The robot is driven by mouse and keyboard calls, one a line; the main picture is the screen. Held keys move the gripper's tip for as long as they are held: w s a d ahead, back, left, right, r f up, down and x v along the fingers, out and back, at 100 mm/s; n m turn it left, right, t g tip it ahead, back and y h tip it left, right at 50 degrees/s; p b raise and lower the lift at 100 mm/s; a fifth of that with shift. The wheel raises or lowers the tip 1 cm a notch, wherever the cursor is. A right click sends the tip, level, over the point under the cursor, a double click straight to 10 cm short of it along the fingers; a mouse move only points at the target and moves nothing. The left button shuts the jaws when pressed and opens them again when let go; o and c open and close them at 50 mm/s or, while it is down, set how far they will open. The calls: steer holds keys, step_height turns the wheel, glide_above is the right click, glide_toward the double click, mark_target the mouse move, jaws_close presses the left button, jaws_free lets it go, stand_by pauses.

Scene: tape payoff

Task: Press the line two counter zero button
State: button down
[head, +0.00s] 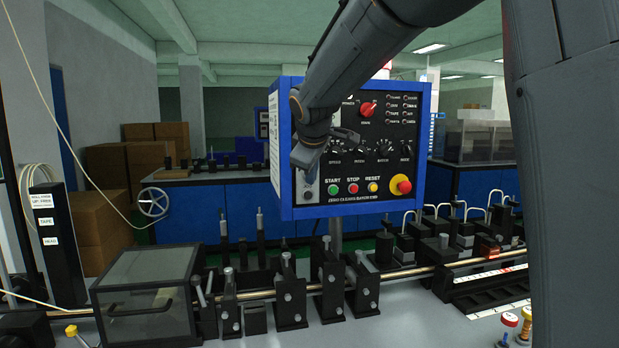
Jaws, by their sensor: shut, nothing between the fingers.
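A blue-framed control panel (417,160) stands on a post behind the bench. Its black face carries a green START button (334,190), a red STOP button (353,188), a yellow RESET button (373,187) and a red emergency knob (401,184) on yellow. My arm hides the panel's upper left. I cannot make out a label naming line two's counter zero button.
Several black clamps and posts (290,300) line a metal rail below the panel. A clear-lidded box (145,290) stands at the left. Open air lies left of the panel.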

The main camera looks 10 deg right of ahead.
steer(key=shift+w, duration=0.15)
steer(key=shift+w, duration=0.3)
steer(key=shift+s, duration=0.1)
stand_by(0.5)
steer(key=shift+s, duration=0.35)
steer(key=s, duration=0.6)
stand_by(0.4)
stand_by(0.4)
